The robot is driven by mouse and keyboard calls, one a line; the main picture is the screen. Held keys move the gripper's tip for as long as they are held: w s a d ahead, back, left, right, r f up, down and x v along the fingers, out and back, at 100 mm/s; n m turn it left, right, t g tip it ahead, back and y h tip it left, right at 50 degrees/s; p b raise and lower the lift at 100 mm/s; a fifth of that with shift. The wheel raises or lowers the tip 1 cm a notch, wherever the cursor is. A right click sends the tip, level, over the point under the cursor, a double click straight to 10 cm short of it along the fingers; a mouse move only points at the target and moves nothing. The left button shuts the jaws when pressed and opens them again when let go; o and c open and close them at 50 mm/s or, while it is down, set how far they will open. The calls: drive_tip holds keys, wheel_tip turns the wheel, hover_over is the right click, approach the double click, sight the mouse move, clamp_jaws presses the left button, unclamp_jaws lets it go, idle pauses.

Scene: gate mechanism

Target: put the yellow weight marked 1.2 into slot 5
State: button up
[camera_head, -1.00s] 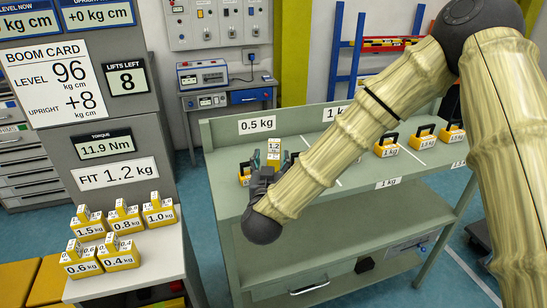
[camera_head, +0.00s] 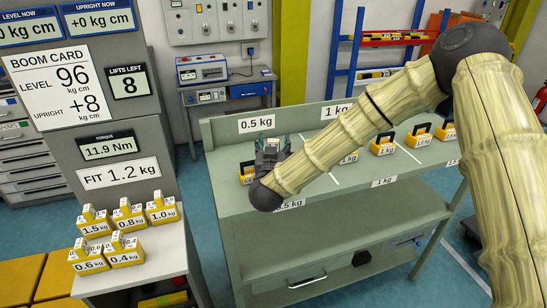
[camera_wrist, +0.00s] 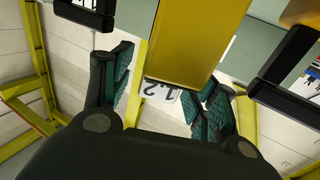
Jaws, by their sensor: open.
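The yellow weight marked 1.2 shows in the wrist view as a yellow block (camera_wrist: 195,38) with a white tab reading 1.2 (camera_wrist: 164,90). My gripper (camera_wrist: 168,82) is open, with its green-padded fingers on either side of the white tab. I cannot tell whether they touch it. In the head view my gripper (camera_head: 271,146) is at the left end of the green bench (camera_head: 345,212), by the 0.5 kg sign, and mostly hides the weight. I cannot make out slot 5 in either view.
Several black-handled yellow weights (camera_head: 383,145) stand along the bench to the right; one (camera_head: 247,173) is close left of my gripper. Smaller marked weights (camera_head: 124,251) sit on the side table at left. A grey cabinet carries the FIT 1.2 kg sign (camera_head: 119,173).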

clamp_jaws()
idle(0.5)
drive_tip(key=shift+r, duration=0.15)
